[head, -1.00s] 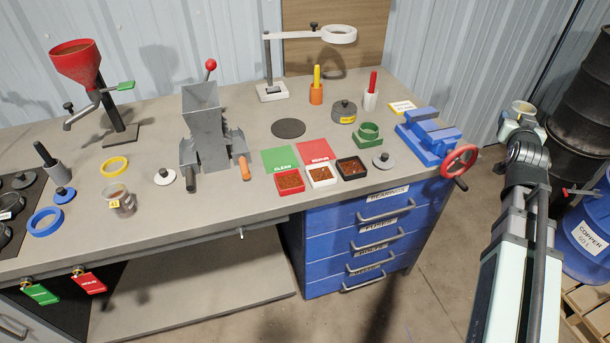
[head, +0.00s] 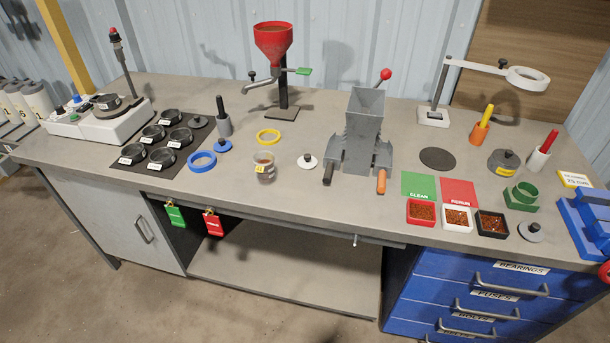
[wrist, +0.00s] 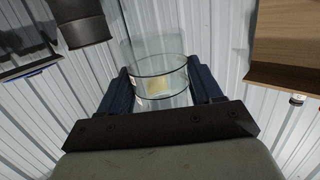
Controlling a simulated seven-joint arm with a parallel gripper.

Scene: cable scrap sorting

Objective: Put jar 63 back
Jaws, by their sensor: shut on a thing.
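In the wrist view, my gripper (wrist: 161,88) is shut on a clear jar (wrist: 174,68), with one dark finger on each side. The jar has dark rings and a small yellowish label whose number I cannot read. Wall panels show behind it, and no surface shows under it. My gripper is outside the head view. Another clear jar (head: 265,174) with a yellow label and dark contents stands on the bench (head: 330,205), right of the blue ring; its number is too small to read surely.
Dark dishes (head: 161,158) sit on a dark mat at left, beside a white machine (head: 110,125). A red funnel (head: 273,42) on a stand, a grey mill (head: 364,135), three trays of granules (head: 457,218) and a blue vise (head: 590,225) occupy the bench. White containers (head: 37,100) stand far left.

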